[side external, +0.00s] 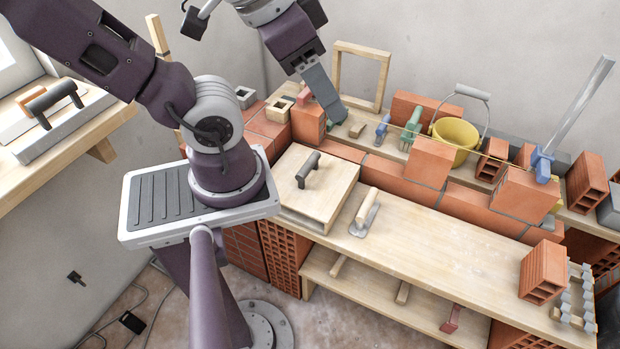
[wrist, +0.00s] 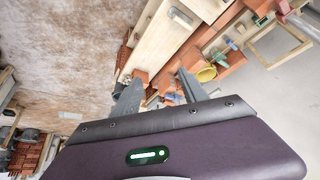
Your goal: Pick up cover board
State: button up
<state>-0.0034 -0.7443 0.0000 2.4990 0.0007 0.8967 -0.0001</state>
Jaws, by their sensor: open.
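The cover board (side external: 330,192), a flat square light-wood board with a dark bar handle (side external: 308,170) on top, lies at the left end of the workbench in the side view. A pale board at the top edge of the wrist view (wrist: 207,8) appears to be part of it. My gripper (side external: 330,108) hangs above the back of the bench, behind and above the board, apart from it. In the wrist view my gripper (wrist: 158,88) shows two grey fingers spread apart with nothing held between them.
A trowel (side external: 366,212) lies just right of the board. A row of orange bricks (side external: 400,185) runs behind it. A yellow bucket (side external: 455,140), a wooden frame (side external: 362,75) and small tools stand farther back. The bench's middle front (side external: 450,240) is clear.

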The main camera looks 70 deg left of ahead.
jog(key=w+a+f+n+g+y, duration=0.25)
jog(key=w+a+f, duration=0.25)
jog(key=w+a, duration=0.4)
jog(key=n+g+h, duration=0.3)
jog(key=n, duration=0.4)
send_over(311, 160)
jog(key=shift+m+y, duration=0.25)
jog(key=f, duration=2.9)
jog(key=shift+d+f, duration=0.2)
jog(key=shift+f, duration=0.1)
jog(key=f, duration=0.7)
jog(key=shift+a+f, duration=0.15)
jog(key=shift+a, duration=0.15)
grip_shut()
